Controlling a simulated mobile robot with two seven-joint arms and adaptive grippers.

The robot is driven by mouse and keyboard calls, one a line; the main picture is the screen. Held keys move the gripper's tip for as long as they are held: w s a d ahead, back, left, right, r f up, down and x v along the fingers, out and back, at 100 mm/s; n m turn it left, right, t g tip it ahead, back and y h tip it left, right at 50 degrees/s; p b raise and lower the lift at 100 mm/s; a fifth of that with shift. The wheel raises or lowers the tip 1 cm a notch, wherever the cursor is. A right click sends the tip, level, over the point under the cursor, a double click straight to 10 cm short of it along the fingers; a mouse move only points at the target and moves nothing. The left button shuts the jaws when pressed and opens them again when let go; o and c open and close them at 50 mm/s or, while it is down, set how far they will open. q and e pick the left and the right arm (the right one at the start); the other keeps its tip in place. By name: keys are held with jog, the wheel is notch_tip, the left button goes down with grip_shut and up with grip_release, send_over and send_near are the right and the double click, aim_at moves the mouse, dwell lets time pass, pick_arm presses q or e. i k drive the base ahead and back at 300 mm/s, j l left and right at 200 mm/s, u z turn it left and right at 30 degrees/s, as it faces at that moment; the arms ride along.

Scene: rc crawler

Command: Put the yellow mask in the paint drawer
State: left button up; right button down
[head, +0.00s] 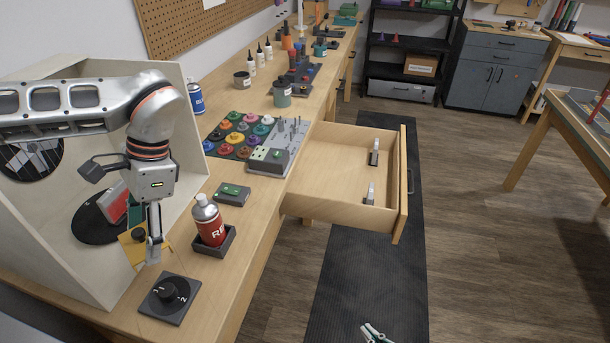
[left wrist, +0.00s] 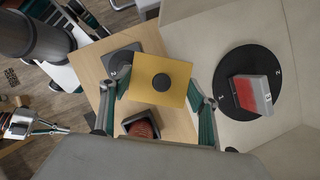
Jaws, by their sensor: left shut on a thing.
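The yellow mask (left wrist: 162,79) is a flat square plate with a dark round knob. My left gripper (head: 152,250) is shut on it, inside the right side of the pale booth; in the left wrist view the mask lies between the fingers (left wrist: 160,105). In the head view the mask (head: 134,246) is partly hidden by the gripper. The paint drawer (head: 330,182) is pulled out from the bench, with two small grey holders (head: 374,153) (head: 369,194) inside and bare floor around them. My right gripper (head: 376,333) shows only at the bottom edge, away from the bench.
The booth (head: 50,240) holds a black turntable (left wrist: 228,112) with a red and grey block (left wrist: 253,94). Paint pots (head: 238,135) lie behind.

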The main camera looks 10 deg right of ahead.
aim_at(336, 177)
jog(key=k+l+u, duration=0.1)
jog(key=l, duration=0.6)
jog(key=i+l+z, duration=0.15)
jog(key=z, duration=0.15)
jog(key=i+l+z, duration=0.1)
jog(key=z, duration=0.2)
jog(key=i+j+z, duration=0.1)
jog(key=z, duration=0.25)
jog(key=i+j+z, duration=0.3)
jog(key=k+l, duration=0.05)
jog(key=l, duration=0.05)
